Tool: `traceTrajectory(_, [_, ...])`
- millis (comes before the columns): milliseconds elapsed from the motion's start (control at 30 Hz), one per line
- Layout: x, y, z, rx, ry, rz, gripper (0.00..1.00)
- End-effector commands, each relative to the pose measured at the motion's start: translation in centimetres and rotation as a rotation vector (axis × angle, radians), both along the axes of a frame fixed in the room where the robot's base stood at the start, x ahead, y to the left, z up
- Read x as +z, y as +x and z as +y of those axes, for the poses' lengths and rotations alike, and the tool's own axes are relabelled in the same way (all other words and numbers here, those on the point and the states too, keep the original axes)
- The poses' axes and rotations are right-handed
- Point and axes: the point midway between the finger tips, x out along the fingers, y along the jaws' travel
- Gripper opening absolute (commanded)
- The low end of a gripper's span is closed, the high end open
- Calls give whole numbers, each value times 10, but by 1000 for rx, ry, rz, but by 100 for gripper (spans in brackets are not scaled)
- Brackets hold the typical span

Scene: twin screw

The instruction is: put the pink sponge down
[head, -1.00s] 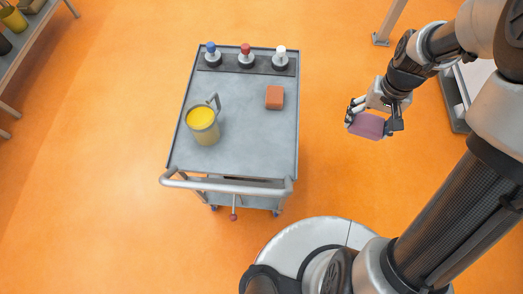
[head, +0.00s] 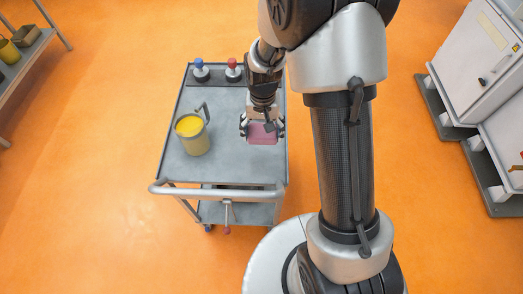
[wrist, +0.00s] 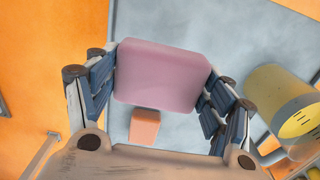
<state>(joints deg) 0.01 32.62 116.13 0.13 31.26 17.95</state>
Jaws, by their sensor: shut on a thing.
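The pink sponge (head: 262,134) is held between the fingers of my gripper (head: 262,128), over the right part of the grey cart's top (head: 225,165). In the wrist view the sponge (wrist: 161,76) fills the space between the two fingers, with the cart top (wrist: 240,35) below it. It looks to be above the surface; the exact gap cannot be told.
A yellow-filled mug (head: 192,135) stands left of the sponge. An orange-brown block (wrist: 144,127) lies on the cart, hidden in the head view. Blue (head: 199,68) and red (head: 232,70) knobs stand at the back. The front left of the top is bare.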

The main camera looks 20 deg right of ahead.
Motion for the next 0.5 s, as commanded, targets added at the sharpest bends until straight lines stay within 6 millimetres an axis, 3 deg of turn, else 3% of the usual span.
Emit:
traceTrajectory(33, [-17,-1,0,0,0,4,55])
traceTrajectory(133, [-37,-1,0,1,0,2,55])
traceTrajectory(500, [-71,0,0,1,0,1,55])
